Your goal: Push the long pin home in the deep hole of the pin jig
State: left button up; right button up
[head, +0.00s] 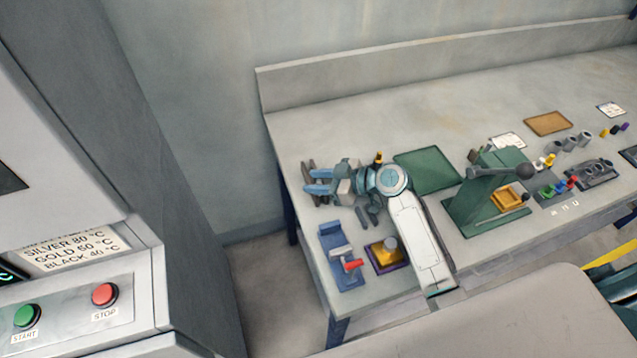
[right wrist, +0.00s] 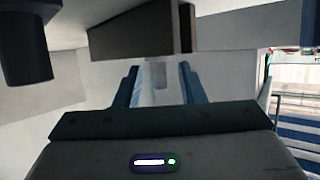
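My right gripper (head: 318,182) is at the far left end of the bench in the head view, pointing left, its arm reaching in from the front. Its two blue fingers stand apart in the right wrist view (right wrist: 160,88), with only a pale grey patch between them that I cannot make out as a held part. A brown block (right wrist: 140,35) is just beyond the fingertips; a brown upright piece (head: 308,172) also shows by them in the head view. I cannot tell for sure which piece is the pin jig, and no long pin is clearly visible. My left gripper is out of view.
A green press (head: 468,208) stands further right, with small coloured pins (head: 546,191) beyond. The green mat (head: 430,170) is clear.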

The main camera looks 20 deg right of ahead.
jog(key=shift+d, duration=0.1)
jog(key=shift+c, duration=0.3)
grip_shut()
jog(key=shift+r, duration=0.1)
